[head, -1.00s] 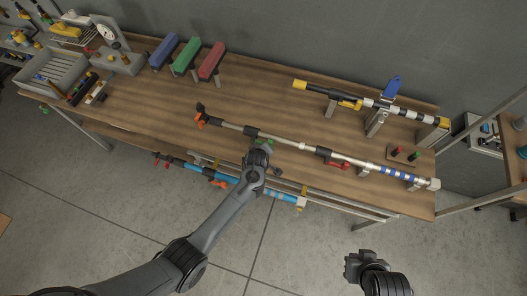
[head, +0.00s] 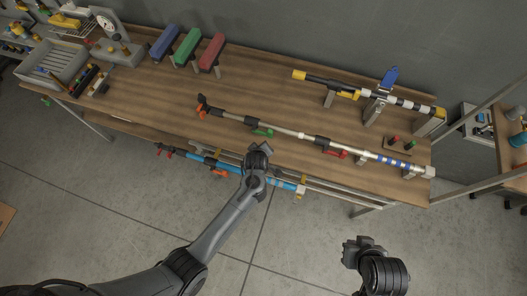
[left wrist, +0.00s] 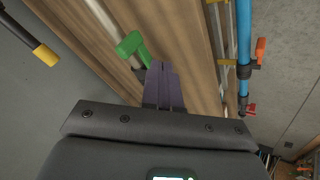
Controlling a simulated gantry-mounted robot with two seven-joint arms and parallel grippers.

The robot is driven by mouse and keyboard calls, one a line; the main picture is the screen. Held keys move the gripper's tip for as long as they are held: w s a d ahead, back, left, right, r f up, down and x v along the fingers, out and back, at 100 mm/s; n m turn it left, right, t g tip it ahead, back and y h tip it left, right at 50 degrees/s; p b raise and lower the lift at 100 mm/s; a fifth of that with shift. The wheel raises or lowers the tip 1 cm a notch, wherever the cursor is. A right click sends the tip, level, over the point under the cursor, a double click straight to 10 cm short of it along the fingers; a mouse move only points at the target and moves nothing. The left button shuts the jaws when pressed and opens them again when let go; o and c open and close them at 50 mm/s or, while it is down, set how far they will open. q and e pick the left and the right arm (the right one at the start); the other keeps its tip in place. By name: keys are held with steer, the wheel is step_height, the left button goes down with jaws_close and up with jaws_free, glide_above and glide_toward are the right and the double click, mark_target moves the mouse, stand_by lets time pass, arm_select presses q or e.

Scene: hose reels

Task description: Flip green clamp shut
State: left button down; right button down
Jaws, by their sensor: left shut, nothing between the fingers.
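The green clamp (head: 263,131) is on the long silver pole (head: 285,130) along the bench's front part, beside a black collar. In the left wrist view the green lever (left wrist: 132,46) stands out left of and beyond the fingertips. I cannot tell whether it is fully shut. My left gripper (head: 258,149) is at the bench's front edge, just on the near side of the clamp. Its fingers (left wrist: 162,80) are together and empty, with the tips close to the lever's foot; contact is unclear. My right gripper (head: 350,253) is in front of the bench over the floor, away from the pole; its jaw gap is unclear.
A red clamp (head: 336,153) is farther right on the same pole. A blue pole (head: 225,166) hangs below the front edge. A black, yellow and white pole (head: 350,92) rests at the back right. Coloured blocks (head: 187,47) stand at the back. The middle bench top is clear.

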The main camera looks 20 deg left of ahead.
arm_select(q)
steer(key=shift+s+d+r, duration=0.35)
steer(key=shift+s+r, duration=0.15)
steer(key=shift+r, duration=0.25)
steer(key=shift+s+d+r, duration=0.3)
steer(key=shift+s+r, duration=0.2)
steer(key=shift+r, duration=0.3)
steer(key=shift+s+d+r, duration=0.35)
steer(key=shift+s+r, duration=0.15)
steer(key=shift+r, duration=0.25)
steer(key=shift+f, duration=0.1)
steer(key=s+a+f+g+p, duration=0.1)
steer(key=s+a+f, duration=0.25)
steer(key=s, duration=0.35)
steer(key=s+a+f+g+p, duration=0.1)
steer(key=s+a+f, duration=0.1)
steer(key=s+a, duration=0.4)
steer(key=s+a+r+m+g, duration=0.1)
steer(key=s+r+m, duration=0.4)
steer(key=r, duration=0.4)
steer(key=s+a+r+m+h, duration=0.1)
steer(key=s+r+m, duration=0.5)
steer(key=r, duration=0.4)
steer(key=shift+s+a+m+g, duration=0.15)
steer(key=shift+s+m+g, duration=0.2)
steer(key=shift+m, duration=0.55)
